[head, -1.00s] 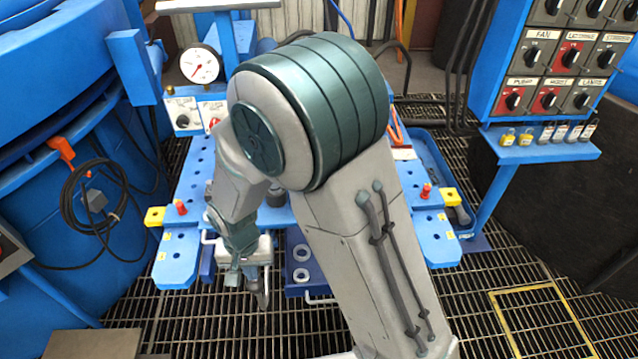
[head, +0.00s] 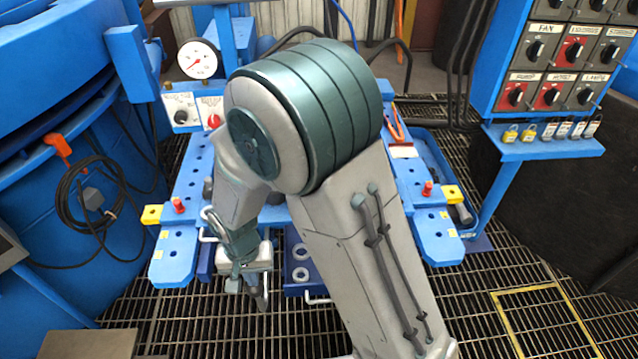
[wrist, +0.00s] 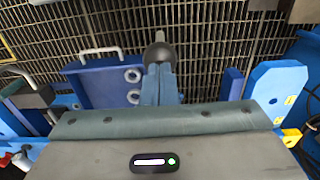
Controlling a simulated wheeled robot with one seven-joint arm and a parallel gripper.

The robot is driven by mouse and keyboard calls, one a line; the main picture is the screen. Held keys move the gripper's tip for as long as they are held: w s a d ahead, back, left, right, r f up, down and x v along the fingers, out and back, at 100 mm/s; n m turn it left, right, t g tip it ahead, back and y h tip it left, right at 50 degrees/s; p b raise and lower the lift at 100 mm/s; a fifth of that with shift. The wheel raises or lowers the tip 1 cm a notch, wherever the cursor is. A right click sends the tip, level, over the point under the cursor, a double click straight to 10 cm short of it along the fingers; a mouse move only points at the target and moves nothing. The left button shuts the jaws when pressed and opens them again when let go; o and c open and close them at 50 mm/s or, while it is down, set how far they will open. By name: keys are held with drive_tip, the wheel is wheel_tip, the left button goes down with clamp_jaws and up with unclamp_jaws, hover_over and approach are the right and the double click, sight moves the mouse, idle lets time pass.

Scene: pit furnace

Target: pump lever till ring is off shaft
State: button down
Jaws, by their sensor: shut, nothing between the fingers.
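My gripper (head: 262,297) hangs low over the front of the blue bench, on the left of my arm in the head view. In the wrist view its two blue fingers (wrist: 158,85) are together, with nothing seen between them. A dark round knob (wrist: 158,54) with a pale tip shows just beyond the fingertips; it may be the lever's end. I cannot tell whether the fingers touch it. The ring and shaft cannot be made out; my arm covers the middle of the bench.
A pressure gauge (head: 197,60) stands at the back left above knobs. A blue tray with pale rings (head: 301,252) is right of my gripper. A switch panel (head: 550,55) with padlocks below is at right. Grating floor (head: 480,310) lies open in front.

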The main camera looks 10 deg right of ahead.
wheel_tip(320, 180, down, 9)
drive_tip(key=s+b, duration=0.2)
drive_tip(key=b, duration=0.4)
drive_tip(key=r+p, duration=0.2)
drive_tip(key=r, duration=0.1)
drive_tip(key=w+r+p, duration=0.1)
drive_tip(key=r+p, duration=0.2)
drive_tip(key=r, duration=0.1)
drive_tip(key=w+r+p, duration=0.1)
drive_tip(key=r+p, duration=0.2)
drive_tip(key=shift+w+r, duration=0.15)
drive_tip(key=shift+r, duration=0.15)
drive_tip(key=shift+f, duration=0.1)
